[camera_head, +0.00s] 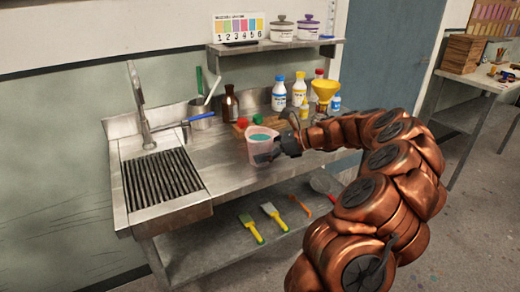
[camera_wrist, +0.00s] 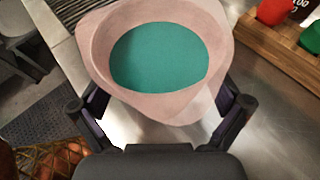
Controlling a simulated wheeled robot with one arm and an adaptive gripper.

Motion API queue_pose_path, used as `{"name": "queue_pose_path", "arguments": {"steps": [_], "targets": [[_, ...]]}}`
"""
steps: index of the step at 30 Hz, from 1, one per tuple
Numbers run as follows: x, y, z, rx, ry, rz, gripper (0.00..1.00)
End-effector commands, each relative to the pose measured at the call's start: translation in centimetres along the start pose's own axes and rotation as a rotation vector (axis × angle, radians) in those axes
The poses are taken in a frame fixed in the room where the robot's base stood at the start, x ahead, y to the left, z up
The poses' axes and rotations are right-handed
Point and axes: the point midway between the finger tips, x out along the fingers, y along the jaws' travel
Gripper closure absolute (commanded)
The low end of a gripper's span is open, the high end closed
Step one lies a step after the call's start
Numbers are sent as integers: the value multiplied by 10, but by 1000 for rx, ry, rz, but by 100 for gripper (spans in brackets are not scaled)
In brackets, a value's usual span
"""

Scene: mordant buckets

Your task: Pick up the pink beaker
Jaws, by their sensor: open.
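The pink beaker (camera_head: 261,150) stands upright on the metal counter, near its front edge. It holds teal liquid. In the wrist view the beaker (camera_wrist: 107,80) fills the upper middle, seen from above, with its wide rim and spout visible. My gripper (camera_head: 275,152) is at the beaker's right side in the head view. In the wrist view my gripper (camera_wrist: 163,112) is open, with one finger on each side of the beaker's lower near part. I cannot tell whether the fingers touch the wall.
Behind the beaker is a wooden rack (camera_wrist: 275,45) with red and green caps. Bottles and a yellow funnel (camera_head: 325,88) stand behind my arm. A sink (camera_head: 160,178) with a tall tap lies to the left. A metal can (camera_head: 202,118) holds tools. The counter left of the beaker is clear.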

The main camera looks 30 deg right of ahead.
Motion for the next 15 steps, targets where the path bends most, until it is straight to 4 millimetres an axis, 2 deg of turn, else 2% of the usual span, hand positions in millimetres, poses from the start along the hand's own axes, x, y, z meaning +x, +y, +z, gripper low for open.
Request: {"name": "queue_pose_path", "arguments": {"steps": [3,8,15], "targets": [[8,1,0,0,0,2,0],[8,0,0,0,0,1,0],[7,0,0,-1,0,0,23]]}}
